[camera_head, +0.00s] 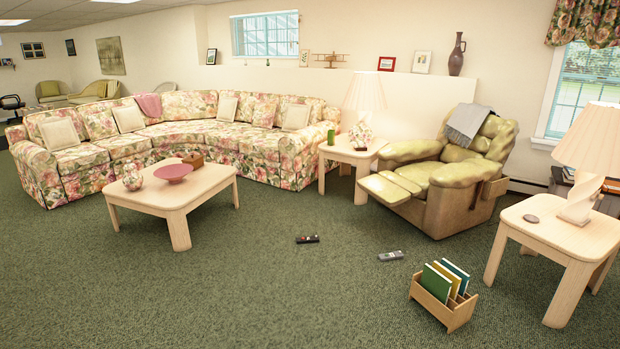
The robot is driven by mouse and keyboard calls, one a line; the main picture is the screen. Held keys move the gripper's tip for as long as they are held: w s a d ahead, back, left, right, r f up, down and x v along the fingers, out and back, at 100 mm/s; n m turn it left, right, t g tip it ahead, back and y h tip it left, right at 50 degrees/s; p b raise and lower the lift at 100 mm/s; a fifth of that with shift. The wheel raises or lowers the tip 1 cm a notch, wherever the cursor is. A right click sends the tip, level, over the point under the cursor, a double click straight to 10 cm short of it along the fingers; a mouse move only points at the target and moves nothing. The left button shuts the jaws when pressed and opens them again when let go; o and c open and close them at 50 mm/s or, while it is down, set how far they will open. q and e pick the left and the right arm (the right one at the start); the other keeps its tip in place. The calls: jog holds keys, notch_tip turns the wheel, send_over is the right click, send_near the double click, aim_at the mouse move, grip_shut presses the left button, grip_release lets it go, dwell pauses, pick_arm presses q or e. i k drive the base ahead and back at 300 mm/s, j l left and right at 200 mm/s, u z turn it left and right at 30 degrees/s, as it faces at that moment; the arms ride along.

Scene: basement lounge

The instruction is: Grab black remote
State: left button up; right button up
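A black remote (307,239) lies flat on the green carpet near the middle of the head view, between the coffee table and the recliner. A second, grey remote (391,256) lies on the carpet to its right, closer to the recliner. Neither of my grippers shows in the head view, and nothing touches the black remote.
A wooden coffee table (152,203) stands left of the black remote. A green recliner (446,190), a book rack (436,304) on the floor and a side table (530,232) are to the right. The carpet in front is clear.

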aim_at(307, 239)
jog(key=i+z, duration=0.25)
jog(key=i, duration=4)
